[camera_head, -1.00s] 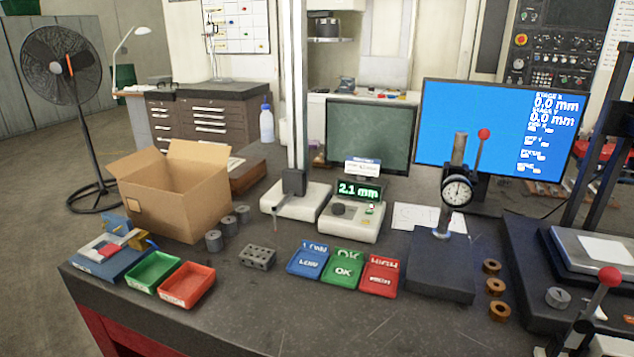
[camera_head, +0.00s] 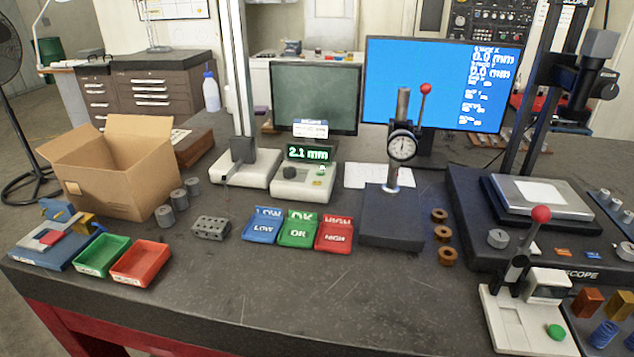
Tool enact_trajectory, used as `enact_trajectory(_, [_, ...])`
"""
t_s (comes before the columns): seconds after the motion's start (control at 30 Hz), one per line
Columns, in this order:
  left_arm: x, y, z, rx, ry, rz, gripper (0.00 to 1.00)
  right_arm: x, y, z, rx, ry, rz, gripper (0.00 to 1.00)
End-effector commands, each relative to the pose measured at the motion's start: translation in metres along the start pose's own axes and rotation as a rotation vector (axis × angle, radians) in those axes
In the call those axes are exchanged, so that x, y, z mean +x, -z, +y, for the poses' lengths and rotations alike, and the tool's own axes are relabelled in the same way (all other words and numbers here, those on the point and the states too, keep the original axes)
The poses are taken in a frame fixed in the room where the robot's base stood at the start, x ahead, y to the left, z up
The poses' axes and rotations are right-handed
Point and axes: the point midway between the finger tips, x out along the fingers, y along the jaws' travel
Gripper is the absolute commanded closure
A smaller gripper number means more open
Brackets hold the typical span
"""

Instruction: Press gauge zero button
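The digital gauge box (camera_head: 303,185) is a cream unit at the back middle of the bench. Its display (camera_head: 310,153) reads 2.1 mm in green digits. A small green button (camera_head: 321,170) and a dark round knob (camera_head: 289,172) show on its top. Any lettering on the button is too small to read. The height stand (camera_head: 246,168) with a tall pale column stands just left of the box. A dial gauge (camera_head: 402,147) on a black base stands to the right. Neither of my grippers is in view.
Blue, green and red LOW, OK, HIGH trays (camera_head: 297,232) lie in front of the gauge. A cardboard box (camera_head: 113,170) stands left. A lever device (camera_head: 525,310) with another green button (camera_head: 555,331) is front right. The front middle bench top is clear.

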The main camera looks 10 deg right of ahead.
Motion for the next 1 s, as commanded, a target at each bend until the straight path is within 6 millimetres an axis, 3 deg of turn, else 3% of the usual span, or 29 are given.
enact_trajectory(0.03, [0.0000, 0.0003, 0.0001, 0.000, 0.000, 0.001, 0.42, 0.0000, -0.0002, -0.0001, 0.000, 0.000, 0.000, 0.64])
enact_trajectory(0.2, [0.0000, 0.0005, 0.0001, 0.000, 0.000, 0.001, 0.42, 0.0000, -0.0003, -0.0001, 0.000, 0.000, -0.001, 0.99])
enact_trajectory(0.23, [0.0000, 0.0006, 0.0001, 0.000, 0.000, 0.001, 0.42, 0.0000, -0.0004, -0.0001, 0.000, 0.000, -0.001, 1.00])
enact_trajectory(1.0, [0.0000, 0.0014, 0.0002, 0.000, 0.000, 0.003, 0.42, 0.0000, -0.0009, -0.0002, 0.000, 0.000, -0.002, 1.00])
